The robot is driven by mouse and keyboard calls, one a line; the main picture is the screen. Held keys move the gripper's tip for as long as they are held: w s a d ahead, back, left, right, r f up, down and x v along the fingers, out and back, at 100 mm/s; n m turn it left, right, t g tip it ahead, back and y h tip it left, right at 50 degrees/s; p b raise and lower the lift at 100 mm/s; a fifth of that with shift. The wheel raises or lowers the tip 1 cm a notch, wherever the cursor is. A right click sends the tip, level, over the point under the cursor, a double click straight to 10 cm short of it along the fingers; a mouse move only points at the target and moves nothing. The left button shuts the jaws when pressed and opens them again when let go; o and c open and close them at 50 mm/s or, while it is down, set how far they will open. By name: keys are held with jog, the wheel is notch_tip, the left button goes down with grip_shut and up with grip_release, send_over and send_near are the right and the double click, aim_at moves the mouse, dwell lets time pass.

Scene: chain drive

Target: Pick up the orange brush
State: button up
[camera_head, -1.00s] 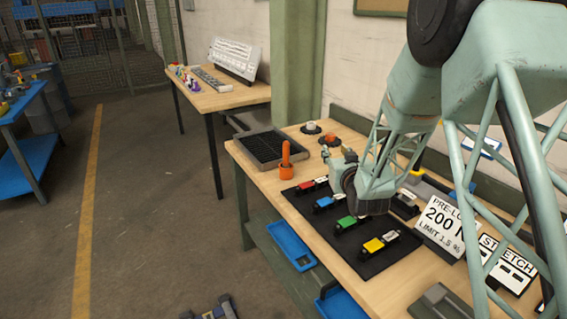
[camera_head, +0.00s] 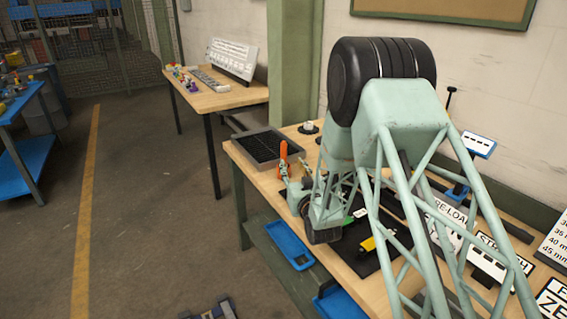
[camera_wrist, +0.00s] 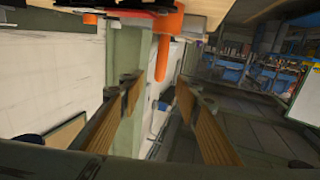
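The orange brush (camera_head: 284,158) stands upright near the table's left corner, its lower part hidden behind my gripper (camera_head: 294,180) in the head view. In the wrist view, which is turned over, the brush's orange handle (camera_wrist: 162,58) points down from an orange cup-like base (camera_wrist: 152,22). My gripper (camera_wrist: 157,88) is open there, with its two fingers apart on either side of the handle's line. The handle's end shows between the fingertips in the picture. I cannot tell how far ahead of them it is, and no touch is visible.
A black gridded tray (camera_head: 262,147) lies left of the brush. A dark mat (camera_head: 355,250) with coloured blocks lies under my arm. A white-topped round piece (camera_head: 308,127) stands behind. Sign cards stand on the right. A blue tray (camera_head: 288,244) sits below the tabletop.

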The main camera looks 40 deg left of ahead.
aim_at(284, 150)
jog(key=shift+b+x, duration=0.55)
jog(key=shift+x, duration=3.75)
jog(key=shift+a, duration=0.1)
jog(key=shift+b+x, duration=0.6)
jog(key=shift+x, duration=1.9)
jog(key=shift+s, duration=0.1)
jog(key=c, duration=0.9)
